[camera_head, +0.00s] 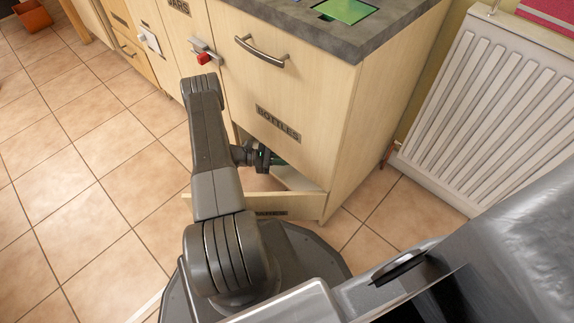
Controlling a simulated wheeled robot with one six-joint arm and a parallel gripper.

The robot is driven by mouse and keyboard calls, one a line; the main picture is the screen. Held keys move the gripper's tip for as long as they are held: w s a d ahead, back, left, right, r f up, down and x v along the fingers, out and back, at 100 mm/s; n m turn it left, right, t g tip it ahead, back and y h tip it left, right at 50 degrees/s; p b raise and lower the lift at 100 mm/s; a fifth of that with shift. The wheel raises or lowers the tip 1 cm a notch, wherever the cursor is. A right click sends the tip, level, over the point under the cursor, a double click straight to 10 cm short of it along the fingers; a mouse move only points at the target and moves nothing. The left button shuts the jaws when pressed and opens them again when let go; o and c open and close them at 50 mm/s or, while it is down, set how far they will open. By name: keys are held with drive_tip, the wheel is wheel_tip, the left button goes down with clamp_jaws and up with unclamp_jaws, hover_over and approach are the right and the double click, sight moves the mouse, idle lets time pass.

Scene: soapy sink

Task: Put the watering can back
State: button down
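No watering can can be made out in the head view. My gripper (264,157) is low against the cabinet front, just under the front labelled BOTTLES (278,124) and above the pulled-out bottom drawer (312,205). A small dark teal patch shows just right of my gripper; I cannot tell whether it is part of the gripper or a thing in the drawer. The fingertips are too small and hidden to show whether they are open or shut. My arm hides the left part of the drawer.
The counter (395,22) has a green item (345,10) on top. A red-ended fitting (203,58) sticks out from the cabinet. A white radiator (490,110) stands at right. A terracotta-coloured pot (33,15) is at far left. The tiled floor (75,190) at left is clear.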

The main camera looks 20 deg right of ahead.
drive_tip(key=f, duration=0.1)
drive_tip(key=f+b, duration=0.2)
drive_tip(key=shift+s+d+f, duration=0.1)
drive_tip(key=shift+s+d, duration=0.05)
drive_tip(key=shift+d, duration=0.15)
drive_tip(key=c, duration=1.5)
unclamp_jaws()
drive_tip(key=shift+o, duration=0.2)
drive_tip(key=shift+f, duration=0.15)
drive_tip(key=p+v, duration=0.2)
drive_tip(key=v, duration=1.1)
drive_tip(key=shift+a+p, duration=0.35)
drive_tip(key=shift+a, duration=0.1)
